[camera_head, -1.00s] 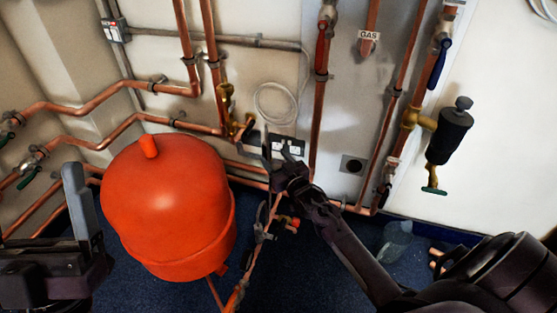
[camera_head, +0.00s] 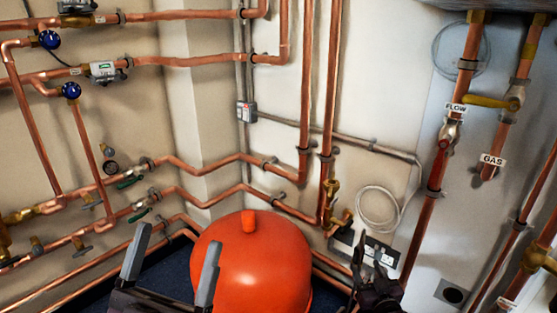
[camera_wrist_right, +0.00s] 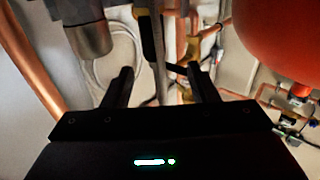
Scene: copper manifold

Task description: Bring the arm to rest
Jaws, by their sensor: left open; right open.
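My left gripper (camera_head: 178,236) is at the bottom of the head view, its two grey fingers upright and apart, with nothing between them. It is in front of the left side of the red vessel (camera_head: 255,265). My right gripper (camera_head: 369,258) is at the lower right of that vessel, in front of the wall sockets, with its dark fingers open. In the right wrist view my right gripper (camera_wrist_right: 160,70) also shows open, with pipework behind the gap. The red vessel (camera_wrist_right: 275,35) fills the upper right there. Most of both arms is out of view.
Copper pipes (camera_head: 235,165) run along the walls on several levels. A black socket plate (camera_head: 365,250) and a white cable coil (camera_head: 378,208) are near my right gripper. A yellow-handled valve (camera_head: 490,101) is at upper right. A little dark blue floor (camera_head: 170,265) shows beside the vessel.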

